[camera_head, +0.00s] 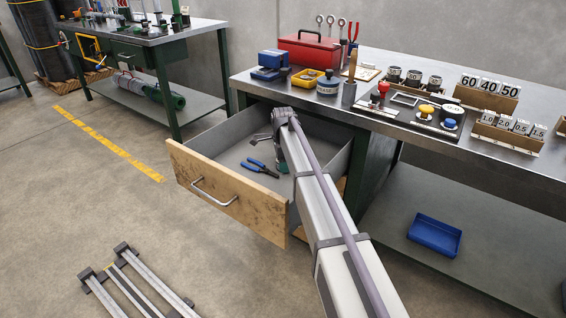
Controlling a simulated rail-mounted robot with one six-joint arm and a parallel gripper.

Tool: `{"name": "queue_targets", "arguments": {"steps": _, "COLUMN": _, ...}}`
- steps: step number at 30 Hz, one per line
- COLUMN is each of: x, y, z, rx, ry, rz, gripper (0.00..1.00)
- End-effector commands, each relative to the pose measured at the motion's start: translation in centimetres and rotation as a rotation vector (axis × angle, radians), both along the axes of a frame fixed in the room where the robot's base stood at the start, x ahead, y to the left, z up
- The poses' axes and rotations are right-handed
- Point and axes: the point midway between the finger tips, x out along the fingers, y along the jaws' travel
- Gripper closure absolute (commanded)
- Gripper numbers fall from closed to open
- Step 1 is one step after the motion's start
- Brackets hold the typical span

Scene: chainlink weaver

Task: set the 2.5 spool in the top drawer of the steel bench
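The top drawer (225,203) of the steel bench (400,72) is pulled open, with a wooden front and a grey inside. My gripper (258,139) is over the drawer, near its back left part. Its fingers are small and partly hidden by my arm, so I cannot tell whether they are open or hold anything. I cannot make out a 2.5 spool for sure. Labelled spools stand in a wooden rack (506,140) on the bench top; I read 1.0, 2.0 and 1.5, and another label is unclear. My arm hides part of the drawer.
Blue-handled pliers (259,168) lie in the drawer, with a green item (281,165) beside my arm. A second rack (484,97) reads 60, 40, 50. A red toolbox (309,50) stands at the back. A blue tray (434,235) lies on the lower shelf.

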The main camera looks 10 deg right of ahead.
Motion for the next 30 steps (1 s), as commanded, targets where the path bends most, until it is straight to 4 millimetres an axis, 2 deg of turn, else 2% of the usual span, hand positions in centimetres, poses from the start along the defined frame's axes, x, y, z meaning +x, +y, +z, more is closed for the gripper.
{"name": "queue_targets", "arguments": {"steps": 1, "x": 0.0, "y": 0.0, "z": 0.0, "rx": 0.0, "ry": 0.0, "rz": 0.0, "gripper": 0.29}}
{"name": "queue_targets", "arguments": {"steps": 5, "x": 0.0, "y": 0.0, "z": 0.0, "rx": 0.0, "ry": 0.0, "rz": 0.0, "gripper": 0.17}}
{"name": "queue_targets", "arguments": {"steps": 12, "x": 0.0, "y": 0.0, "z": 0.1, "rx": 0.0, "ry": 0.0, "rz": 0.0, "gripper": 0.16}}
{"name": "queue_targets", "arguments": {"steps": 16, "x": 0.0, "y": 0.0, "z": 1.3, "rx": 0.0, "ry": 0.0, "rz": 0.0, "gripper": 0.16}}
{"name": "queue_targets", "arguments": {"steps": 20, "x": 0.0, "y": 0.0, "z": 3.9, "rx": 0.0, "ry": 0.0, "rz": 0.0, "gripper": 0.16}}
{"name": "queue_targets", "arguments": {"steps": 27, "x": 0.0, "y": 0.0, "z": 10.4, "rx": 0.0, "ry": 0.0, "rz": 0.0, "gripper": 0.16}}
{"name": "queue_targets", "arguments": {"steps": 30, "x": 0.0, "y": 0.0, "z": 12.1, "rx": 0.0, "ry": 0.0, "rz": 0.0, "gripper": 0.16}}
